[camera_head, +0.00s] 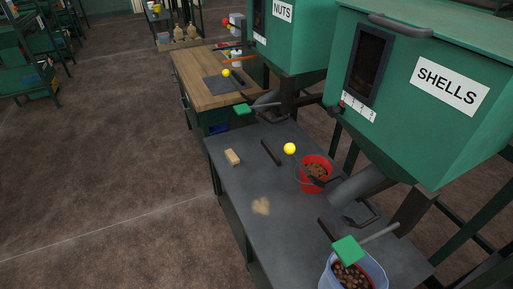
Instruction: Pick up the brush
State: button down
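A small tan block-shaped thing (232,157), possibly the brush, lies near the left edge of the grey table (228,190). A dark narrow bar (270,152) lies to its right on the same table. The view is too small to show bristles, so I cannot tell for sure which of the two is the brush. Nothing covers the tan block. My gripper and arm are not in view.
A tan patch (261,206) of loose material marks the table. A red bucket (309,185) and a pale bucket (373,267) hold brown pieces. The green SHELLS hopper (400,125) overhangs the right side. A wooden bench (205,90) stands behind. Floor at left is clear.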

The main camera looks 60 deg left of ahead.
aim_at(234, 160)
jog(key=u, duration=2.25)
jog(key=i+j+z, duration=0.15)
jog(key=i+j, duration=0.2)
jog(key=i, duration=0.15)
jog(key=i+j+z, duration=0.15)
jog(key=i+j, duration=0.25)
jog(key=i+j+z, duration=0.2)
jog(key=i+j, duration=0.3)
jog(key=i+j+z, duration=0.15)
jog(key=i+j, duration=0.25)
jog(key=i+j+z, duration=0.15)
jog(key=i+j, duration=0.2)
jog(key=j, duration=0.35)
